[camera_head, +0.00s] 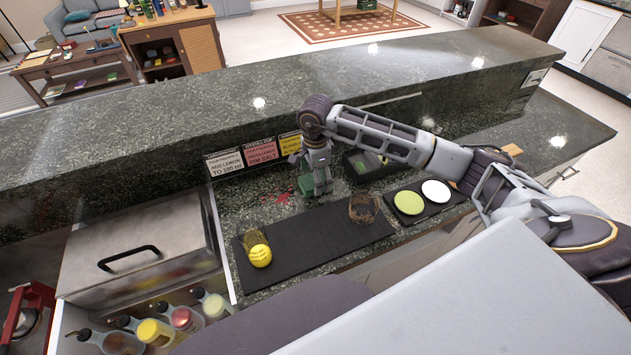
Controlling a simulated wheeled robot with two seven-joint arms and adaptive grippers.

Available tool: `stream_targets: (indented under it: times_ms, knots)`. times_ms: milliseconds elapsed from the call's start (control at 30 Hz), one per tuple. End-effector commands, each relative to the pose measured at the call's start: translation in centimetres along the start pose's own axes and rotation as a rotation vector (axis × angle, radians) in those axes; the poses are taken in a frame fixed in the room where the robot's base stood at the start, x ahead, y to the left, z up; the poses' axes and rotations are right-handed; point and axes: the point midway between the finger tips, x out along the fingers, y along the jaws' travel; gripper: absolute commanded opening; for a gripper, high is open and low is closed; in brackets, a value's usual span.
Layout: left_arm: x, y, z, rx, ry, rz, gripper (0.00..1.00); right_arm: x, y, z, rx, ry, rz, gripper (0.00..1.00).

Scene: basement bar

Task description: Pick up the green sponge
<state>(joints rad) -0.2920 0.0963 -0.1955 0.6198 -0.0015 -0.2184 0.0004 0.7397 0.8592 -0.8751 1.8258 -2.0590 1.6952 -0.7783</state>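A small green block, which looks like the green sponge (305,184), is on the dark counter below the recipe cards, partly hidden behind my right gripper. My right arm comes in from the right, and my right gripper (321,186) points down right beside the sponge, overlapping it in the picture. I cannot tell whether the fingers touch the sponge or whether they are open or shut. My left gripper is not in view.
A black mat (310,242) holds a yellow lemon-like item (260,255) in front. A black tray (432,209) with green and white discs and a dark bin (360,166) are to the right. A metal lidded box (135,245) and several bottles (160,332) are left. A raised ledge (200,110) runs behind.

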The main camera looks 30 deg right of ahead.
Motion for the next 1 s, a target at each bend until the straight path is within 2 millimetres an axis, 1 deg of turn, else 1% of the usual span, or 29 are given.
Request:
stream_targets:
  times_ms: [100,200,400,633,667,900,1000]
  knots:
    - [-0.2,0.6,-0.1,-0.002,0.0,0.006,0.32,0.9,0.0,0.0,0.0,0.001,0.0,0.83]
    - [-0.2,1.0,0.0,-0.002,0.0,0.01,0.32,1.2,0.0,0.0,-0.001,0.001,0.0,0.83]
    - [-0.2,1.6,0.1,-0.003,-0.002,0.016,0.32,1.3,0.0,0.0,-0.001,0.001,-0.001,0.83]
    - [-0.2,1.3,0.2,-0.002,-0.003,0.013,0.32,1.3,0.0,0.0,-0.001,0.001,-0.001,0.83]
    - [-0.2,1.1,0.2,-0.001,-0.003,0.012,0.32,1.3,0.0,0.0,-0.001,0.001,-0.001,0.8]
    - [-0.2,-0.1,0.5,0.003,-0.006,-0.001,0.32,1.3,0.0,0.0,-0.001,0.001,-0.001,0.5]
    - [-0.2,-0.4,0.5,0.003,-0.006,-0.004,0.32,1.3,0.0,0.0,-0.001,0.001,-0.001,0.49]
